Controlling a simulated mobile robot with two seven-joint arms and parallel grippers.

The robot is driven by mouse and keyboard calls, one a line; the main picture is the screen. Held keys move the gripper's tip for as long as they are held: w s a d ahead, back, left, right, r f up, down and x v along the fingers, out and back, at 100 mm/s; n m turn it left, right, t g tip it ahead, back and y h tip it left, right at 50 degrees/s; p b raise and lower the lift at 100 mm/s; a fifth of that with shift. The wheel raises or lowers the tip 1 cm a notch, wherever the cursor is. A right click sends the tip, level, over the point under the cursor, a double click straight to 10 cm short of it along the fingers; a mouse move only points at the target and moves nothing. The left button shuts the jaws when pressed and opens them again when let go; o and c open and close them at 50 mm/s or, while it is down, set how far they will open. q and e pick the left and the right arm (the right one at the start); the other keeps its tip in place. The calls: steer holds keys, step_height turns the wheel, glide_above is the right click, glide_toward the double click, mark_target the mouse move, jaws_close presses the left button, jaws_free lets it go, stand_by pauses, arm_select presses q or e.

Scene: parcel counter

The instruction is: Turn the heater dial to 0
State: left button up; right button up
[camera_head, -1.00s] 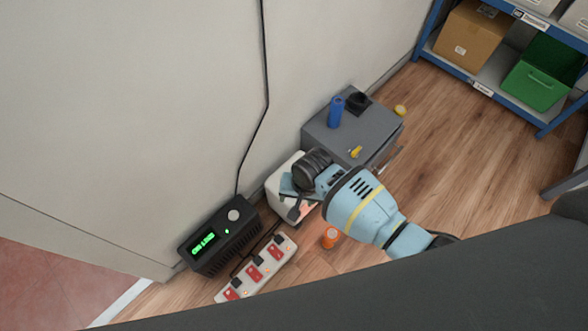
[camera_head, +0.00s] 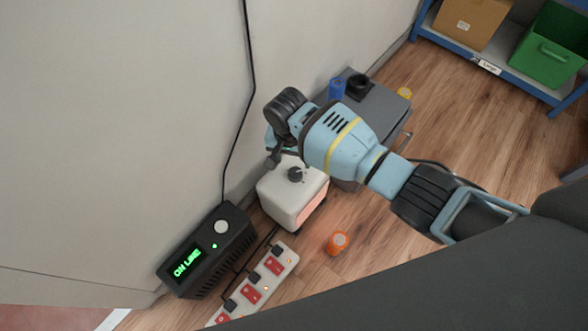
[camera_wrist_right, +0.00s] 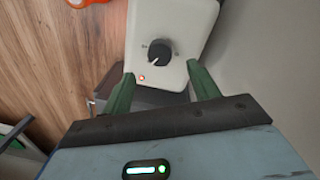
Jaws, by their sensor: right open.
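The heater (camera_head: 282,203) is a small white box on the floor by the wall, with an orange glow on its right-hand side. Its dark round dial (camera_head: 294,174) is on top. In the right wrist view the dial (camera_wrist_right: 160,50) has a pale pointer mark towards the lower left; the markings around it are too small to read. A small orange-red lamp (camera_wrist_right: 142,78) is lit below it. My right gripper (camera_wrist_right: 161,86) is open and empty, its green fingers spread over the heater's edge, apart from the dial. My left gripper is not in view.
A grey cabinet (camera_head: 376,118) stands right behind the heater, with a blue cylinder (camera_head: 337,88) on it. A black box reading ON LINE (camera_head: 208,250), a power strip (camera_head: 256,287) and an orange cylinder (camera_head: 338,243) are nearby. Open floor lies to the right.

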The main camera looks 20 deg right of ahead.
mark_target(295, 173)
steer(key=f+b, duration=0.1)
steer(key=f, duration=0.2)
steer(key=f+b, duration=0.2)
steer(key=f, duration=0.1)
steer(key=shift+s+d+f, duration=0.1)
steer(key=shift+d+f, duration=0.05)
steer(key=shift+d, duration=0.05)
steer(key=shift+f+b, duration=0.35)
steer(key=shift+f, duration=0.05)
steer(key=c, duration=1)
steer(key=shift+o, duration=0.2)
